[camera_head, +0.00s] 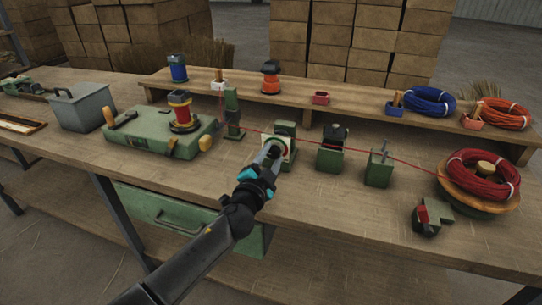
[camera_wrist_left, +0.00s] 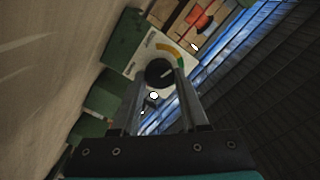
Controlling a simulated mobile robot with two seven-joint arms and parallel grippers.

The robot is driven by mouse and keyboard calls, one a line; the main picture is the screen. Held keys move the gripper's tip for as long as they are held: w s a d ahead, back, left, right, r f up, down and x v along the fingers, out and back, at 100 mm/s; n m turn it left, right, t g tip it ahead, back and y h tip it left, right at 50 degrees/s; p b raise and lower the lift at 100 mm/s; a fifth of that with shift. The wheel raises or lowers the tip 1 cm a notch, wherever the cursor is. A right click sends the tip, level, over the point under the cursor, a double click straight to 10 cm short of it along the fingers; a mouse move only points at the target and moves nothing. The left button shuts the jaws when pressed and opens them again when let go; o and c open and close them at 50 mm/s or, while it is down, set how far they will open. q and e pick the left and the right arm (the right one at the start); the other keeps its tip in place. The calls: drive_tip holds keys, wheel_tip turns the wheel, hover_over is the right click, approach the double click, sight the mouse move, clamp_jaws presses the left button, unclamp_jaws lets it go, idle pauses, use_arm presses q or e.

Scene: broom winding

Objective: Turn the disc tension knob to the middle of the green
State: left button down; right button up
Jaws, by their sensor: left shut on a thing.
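The disc tension unit is a green block (camera_head: 285,130) with a pale dial plate, standing mid-table. My left gripper (camera_head: 272,151) reaches its front from below. In the left wrist view, the fingers (camera_wrist_left: 160,85) are shut on the round black tension knob (camera_wrist_left: 158,70), one on each side. The white dial plate (camera_wrist_left: 133,58) behind it bears a coloured arc, with yellow-orange (camera_wrist_left: 172,50) and a green part near the right finger. In the head view the gripper mostly hides the knob.
A red wire runs along the table past green posts (camera_head: 331,157) to a red coil (camera_head: 482,178) on a wooden disc. A green winder base (camera_head: 160,138) stands left. A raised shelf (camera_head: 345,110) holds spools and coils. The front tabletop is mostly clear.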

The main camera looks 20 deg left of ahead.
use_arm(q)
drive_tip(key=m, duration=0.5)
drive_tip(key=shift+m+p, duration=0.3)
drive_tip(key=shift+p, duration=0.05)
drive_tip(key=m, duration=0.3)
drive_tip(key=shift+f+m, duration=0.1)
drive_tip(key=shift+m, duration=0.2)
drive_tip(key=m+p, duration=0.1)
drive_tip(key=m, duration=0.2)
drive_tip(key=shift+f+m, duration=0.1)
drive_tip(key=shift+m, duration=1)
use_arm(e)
drive_tip(key=shift+s+d+r, duration=0.1)
drive_tip(key=shift+s+r, duration=0.15)
drive_tip(key=shift+s, duration=0.4)
drive_tip(key=shift+s+r, duration=0.2)
drive_tip(key=shift+s, duration=0.4)
use_arm(q)
drive_tip(key=shift+m, duration=0.3)
use_arm(e)
drive_tip(key=shift+d, duration=0.15)
use_arm(q)
drive_tip(key=shift+c, duration=2.1)
unclamp_jaws()
use_arm(e)
drive_tip(key=shift+s, duration=0.1)
